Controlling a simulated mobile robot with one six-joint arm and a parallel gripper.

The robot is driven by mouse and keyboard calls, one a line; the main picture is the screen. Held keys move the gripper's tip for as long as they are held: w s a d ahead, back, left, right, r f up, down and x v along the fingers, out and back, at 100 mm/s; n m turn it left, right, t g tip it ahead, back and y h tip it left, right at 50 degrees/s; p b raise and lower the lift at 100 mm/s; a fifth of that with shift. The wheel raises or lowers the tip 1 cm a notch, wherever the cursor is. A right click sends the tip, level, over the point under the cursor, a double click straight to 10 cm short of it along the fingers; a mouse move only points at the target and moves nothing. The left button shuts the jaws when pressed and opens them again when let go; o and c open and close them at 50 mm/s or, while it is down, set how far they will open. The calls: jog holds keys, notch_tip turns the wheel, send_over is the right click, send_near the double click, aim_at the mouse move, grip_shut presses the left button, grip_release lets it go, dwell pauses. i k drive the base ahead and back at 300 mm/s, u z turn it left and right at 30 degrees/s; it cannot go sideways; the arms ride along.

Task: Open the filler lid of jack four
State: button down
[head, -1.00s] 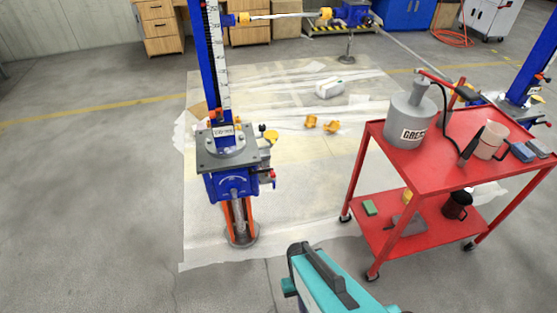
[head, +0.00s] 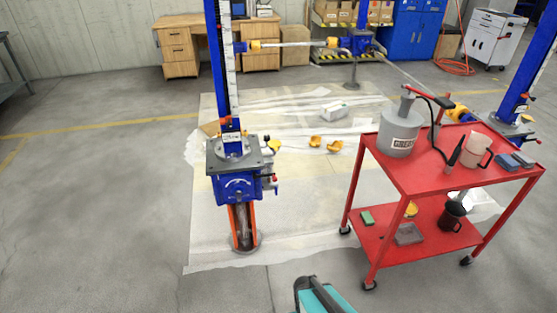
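The nearest screw jack (head: 237,188) stands left of centre, with a blue gear housing, a grey top plate and a tall blue column with a white scale. A small label (head: 231,137) on it is too small to read, so I cannot tell which jack is jack four.
A red two-shelf cart (head: 408,178) stands at right with a grey grease pot (head: 400,135), a mug (head: 474,151) and a black jug (head: 451,214). Two more blue jacks stand at back (head: 355,43) and far right (head: 511,95). The floor left of the nearest jack is clear.

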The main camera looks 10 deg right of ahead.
aim_at(274, 144)
jog(key=z, duration=2.05)
jog(key=k, duration=0.1)
jog(key=u, duration=3.5)
jog(key=i, duration=0.7)
jog(key=z, duration=0.3)
